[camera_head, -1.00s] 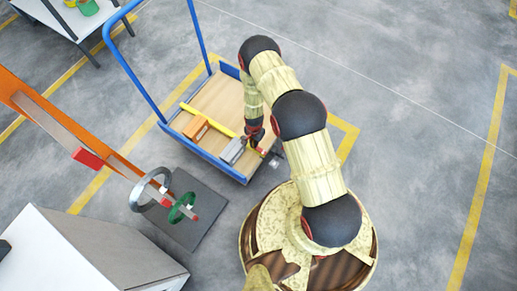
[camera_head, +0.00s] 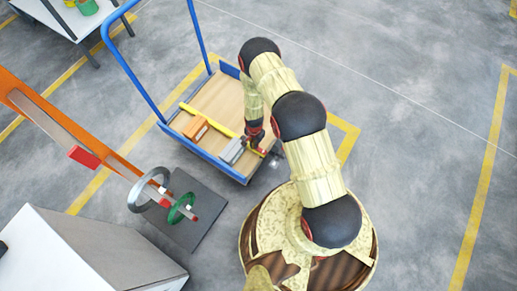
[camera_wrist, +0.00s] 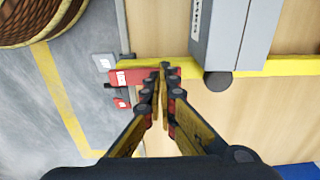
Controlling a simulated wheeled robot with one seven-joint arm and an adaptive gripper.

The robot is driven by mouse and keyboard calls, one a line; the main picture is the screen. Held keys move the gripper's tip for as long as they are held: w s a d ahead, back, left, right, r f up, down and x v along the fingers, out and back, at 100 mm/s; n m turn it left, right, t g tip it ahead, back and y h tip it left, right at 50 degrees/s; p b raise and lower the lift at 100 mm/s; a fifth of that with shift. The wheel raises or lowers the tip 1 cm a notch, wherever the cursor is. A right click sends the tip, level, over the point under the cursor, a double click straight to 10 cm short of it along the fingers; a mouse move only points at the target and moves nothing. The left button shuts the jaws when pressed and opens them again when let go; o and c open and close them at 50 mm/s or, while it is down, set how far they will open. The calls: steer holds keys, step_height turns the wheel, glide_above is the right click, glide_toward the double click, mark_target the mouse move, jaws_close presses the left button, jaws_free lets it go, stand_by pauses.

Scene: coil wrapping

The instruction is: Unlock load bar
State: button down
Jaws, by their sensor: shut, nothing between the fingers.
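The yellow load bar (camera_head: 208,118) lies across the wooden deck of the blue trolley. In the wrist view the bar (camera_wrist: 275,67) runs left to right, with a red lever (camera_wrist: 133,77) along its left end. A grey end piece (camera_wrist: 103,62) sits at the trolley edge beside the lever. My gripper (camera_wrist: 164,72) is shut, its fingertips close together at the right end of the red lever. I cannot tell whether they touch it. In the head view my gripper (camera_head: 255,146) is over the bar's near right end, and my arm hides part of the bar.
A grey box (camera_head: 233,151) and an orange box (camera_head: 196,128) stand on the trolley deck (camera_head: 222,95) near the bar. The blue trolley handle (camera_head: 130,68) rises at left. An orange stand (camera_head: 122,163) with rings is left of my base. Floor at right is clear.

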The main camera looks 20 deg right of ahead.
steer(key=shift+r+p, duration=2.15)
steer(key=shift+r, duration=1.35)
